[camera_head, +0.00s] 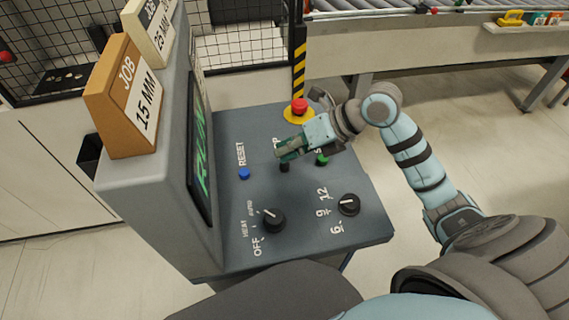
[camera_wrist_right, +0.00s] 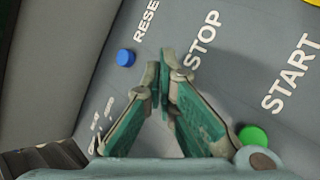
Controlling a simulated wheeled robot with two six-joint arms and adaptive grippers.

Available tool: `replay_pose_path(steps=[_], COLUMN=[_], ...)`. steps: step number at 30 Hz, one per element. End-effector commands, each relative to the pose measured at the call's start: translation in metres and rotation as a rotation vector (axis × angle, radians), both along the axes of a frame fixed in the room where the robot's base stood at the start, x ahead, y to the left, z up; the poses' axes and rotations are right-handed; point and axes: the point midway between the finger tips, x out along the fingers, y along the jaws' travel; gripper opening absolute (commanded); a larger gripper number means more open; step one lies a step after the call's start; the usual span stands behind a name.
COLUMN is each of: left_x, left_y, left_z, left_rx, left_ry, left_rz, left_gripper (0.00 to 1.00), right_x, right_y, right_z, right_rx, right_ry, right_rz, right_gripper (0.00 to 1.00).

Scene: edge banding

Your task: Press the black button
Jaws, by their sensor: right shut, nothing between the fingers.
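The black button (camera_head: 284,168) stands on the grey control panel (camera_head: 300,242), between the blue button and the green button. My right gripper (camera_head: 282,155) is shut and empty, with its fingertips just over the black button in the head view. Whether they touch it cannot be told. In the right wrist view the closed fingertips (camera_wrist_right: 164,66) lie beside the STOP label (camera_wrist_right: 202,40), and the black button is hidden behind the fingers. My left gripper is not in view.
The blue RESET button (camera_head: 244,174) is to the left, the green START button (camera_head: 322,160) to the right. A red emergency button (camera_head: 299,105) is behind. Two black knobs (camera_head: 272,220) (camera_head: 349,204) are in front. A monitor housing (camera_head: 165,185) rises at the left.

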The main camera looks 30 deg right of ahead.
Motion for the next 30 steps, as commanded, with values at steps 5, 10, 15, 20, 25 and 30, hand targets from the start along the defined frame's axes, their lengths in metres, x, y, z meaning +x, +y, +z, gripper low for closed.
replay_pose_path(steps=[5,10,15,20,25,30], left_x=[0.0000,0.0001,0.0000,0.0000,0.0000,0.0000], left_y=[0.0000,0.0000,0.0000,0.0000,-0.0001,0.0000], left_z=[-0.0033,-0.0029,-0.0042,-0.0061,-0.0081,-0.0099], left_rx=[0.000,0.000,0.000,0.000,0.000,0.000], left_ry=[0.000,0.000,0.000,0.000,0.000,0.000], left_rz=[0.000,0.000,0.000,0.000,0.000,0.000], left_gripper=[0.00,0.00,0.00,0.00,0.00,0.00], right_x=[-0.0001,-0.0001,0.0000,-0.0001,-0.0001,-0.0001], right_y=[0.0002,0.0002,0.0002,0.0002,0.0001,0.0002], right_z=[-0.0035,-0.0032,-0.0045,-0.0067,-0.0087,-0.0108], right_rx=[0.000,0.000,0.000,0.000,0.000,0.000], right_ry=[0.000,0.000,0.000,0.000,0.000,0.000], right_rz=[0.000,0.000,0.000,0.000,0.000,0.000], right_gripper=[0.00,0.00,0.00,0.00,0.00,0.00])
